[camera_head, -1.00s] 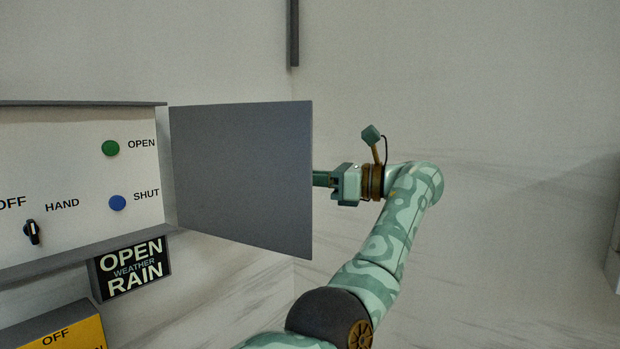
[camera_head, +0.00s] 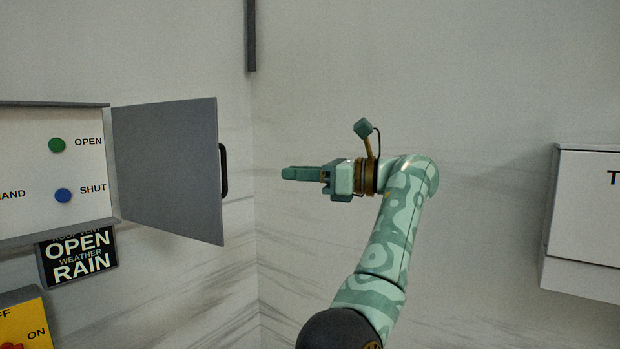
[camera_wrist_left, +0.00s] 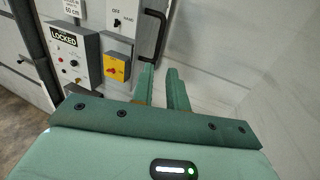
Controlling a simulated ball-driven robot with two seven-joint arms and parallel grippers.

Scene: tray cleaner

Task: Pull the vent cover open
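The vent cover (camera_head: 168,170) is a flat grey panel, swung well out from the white control box (camera_head: 30,165) on its left-hand side. Its black handle (camera_head: 223,171) is at its right edge and also shows in the left wrist view (camera_wrist_left: 153,36). My left gripper (camera_head: 284,173) is to the right of the handle, apart from it, with its fingers pointing at the cover. In the left wrist view the two green fingers (camera_wrist_left: 161,67) have a gap between them with nothing held. My right gripper is out of view.
Green OPEN (camera_head: 57,145) and blue SHUT (camera_head: 63,195) buttons sit on the box. Below are a black weather sign (camera_head: 78,257) and a yellow switch box (camera_head: 22,318). A white cabinet (camera_head: 585,220) is at the right. Free space surrounds my gripper.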

